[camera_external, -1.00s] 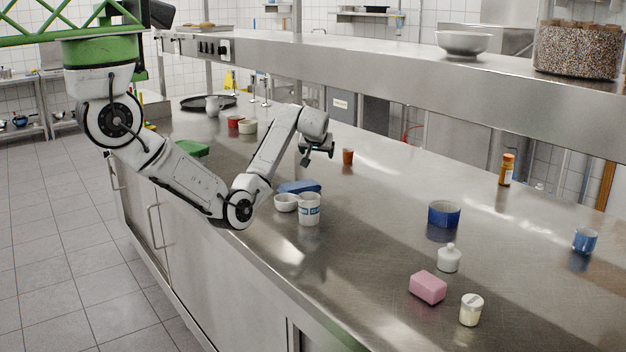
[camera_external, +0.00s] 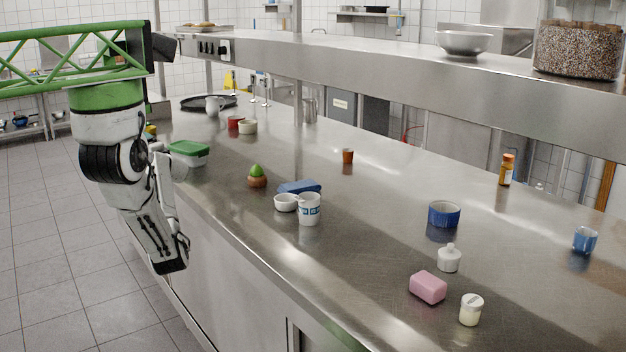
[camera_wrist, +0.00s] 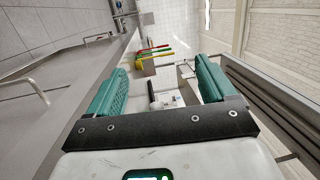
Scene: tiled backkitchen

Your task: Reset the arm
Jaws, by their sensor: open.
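My arm is folded in at the left of the external view, hanging beside the counter's front edge. The gripper itself cannot be made out there. In the wrist view my gripper (camera_wrist: 160,72) shows two teal fingers set wide apart, open, with nothing held between them. The steel counter (camera_external: 375,235) is clear of my arm in the external view.
A raised shelf (camera_external: 400,75) runs behind.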

